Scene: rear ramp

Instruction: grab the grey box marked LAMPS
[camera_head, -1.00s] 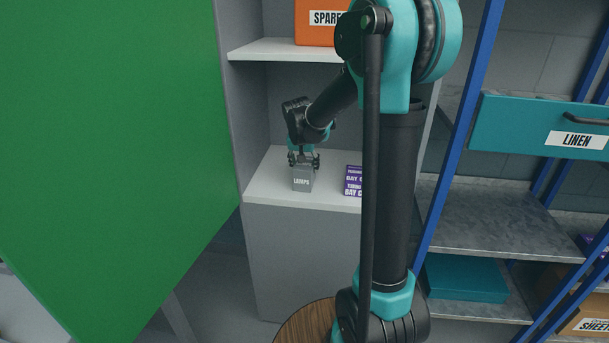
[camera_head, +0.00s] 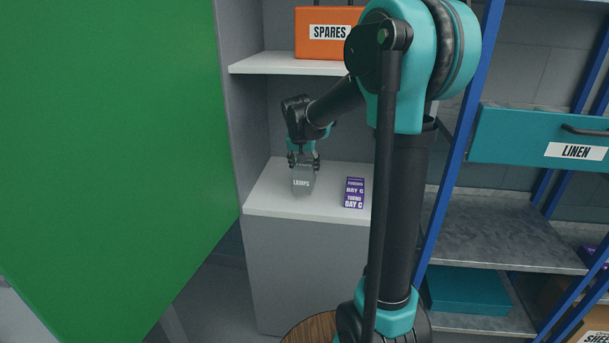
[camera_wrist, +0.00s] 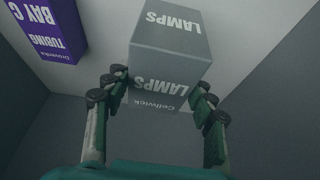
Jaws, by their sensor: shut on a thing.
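The grey box marked LAMPS (camera_head: 303,183) is in my gripper over the white lower shelf (camera_head: 270,202) of the grey cabinet. My gripper (camera_head: 303,164) comes down on it from above and is shut on its upper part. In the wrist view the grey box (camera_wrist: 170,62) sits between the two fingers (camera_wrist: 158,100), one on each side, with LAMPS lettering on two faces. The box appears slightly raised off the shelf; its underside is hidden.
An orange SPARES box (camera_head: 323,44) is on the shelf above. A green panel (camera_head: 110,150) fills the left. A teal LINEN drawer (camera_head: 520,130) is at right.

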